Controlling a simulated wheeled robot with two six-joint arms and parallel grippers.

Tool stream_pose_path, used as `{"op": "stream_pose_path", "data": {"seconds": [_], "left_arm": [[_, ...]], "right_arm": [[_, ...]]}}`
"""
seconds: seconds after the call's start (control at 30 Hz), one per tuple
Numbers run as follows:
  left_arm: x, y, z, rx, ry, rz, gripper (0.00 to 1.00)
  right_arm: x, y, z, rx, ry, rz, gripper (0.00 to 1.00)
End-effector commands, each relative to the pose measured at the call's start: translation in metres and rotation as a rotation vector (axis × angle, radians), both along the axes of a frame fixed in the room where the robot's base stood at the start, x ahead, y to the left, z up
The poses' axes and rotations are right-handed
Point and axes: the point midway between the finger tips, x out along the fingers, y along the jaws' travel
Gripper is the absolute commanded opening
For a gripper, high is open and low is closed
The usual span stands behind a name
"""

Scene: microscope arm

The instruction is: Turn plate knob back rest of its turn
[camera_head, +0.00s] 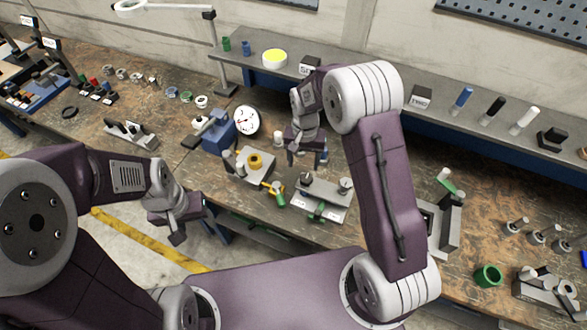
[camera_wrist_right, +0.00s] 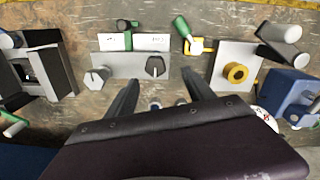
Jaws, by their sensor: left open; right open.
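A grey plate (camera_head: 325,202) lies on the bench with a dark knob (camera_head: 306,178) on its left and a light grey knob (camera_head: 345,184) on its right. In the right wrist view the plate (camera_wrist_right: 125,67) shows upside down, with the black knob (camera_wrist_right: 155,66) at right and the grey hex knob (camera_wrist_right: 97,78) at left. My right gripper (camera_head: 307,158) is open and empty, behind the plate; in its wrist view the black knob appears between the fingertips (camera_wrist_right: 160,76), apart from them. My left gripper (camera_head: 180,226) is open and empty at the bench's front edge.
A block with a yellow ring (camera_head: 255,161) stands left of the plate, with a green-handled yellow part (camera_head: 274,194) between them. A blue vise-like tool with a dial (camera_head: 246,120) stands behind. A grey fixture (camera_head: 440,226) stands to the right.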

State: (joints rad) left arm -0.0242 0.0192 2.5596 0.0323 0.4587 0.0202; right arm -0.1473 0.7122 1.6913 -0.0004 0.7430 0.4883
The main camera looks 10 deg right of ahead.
Motion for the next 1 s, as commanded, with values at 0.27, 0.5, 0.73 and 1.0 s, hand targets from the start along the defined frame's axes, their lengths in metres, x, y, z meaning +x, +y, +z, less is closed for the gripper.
{"op": "stream_pose_path", "data": {"seconds": [0.27,0.5,0.73,1.0], "left_arm": [[0.000,0.000,0.009,0.000,0.001,-0.001,0.58],[0.000,0.000,0.026,0.000,0.000,0.000,0.58],[0.000,0.000,0.030,0.000,0.000,0.000,0.58],[0.000,0.000,0.030,0.000,0.000,0.000,0.58]], "right_arm": [[-0.001,0.000,-0.019,0.000,0.002,0.002,0.62],[-0.001,-0.001,-0.067,0.000,0.000,0.002,0.62],[0.000,-0.001,-0.089,0.001,-0.004,0.002,0.62],[0.000,-0.001,-0.090,0.001,-0.006,0.002,0.45]]}}
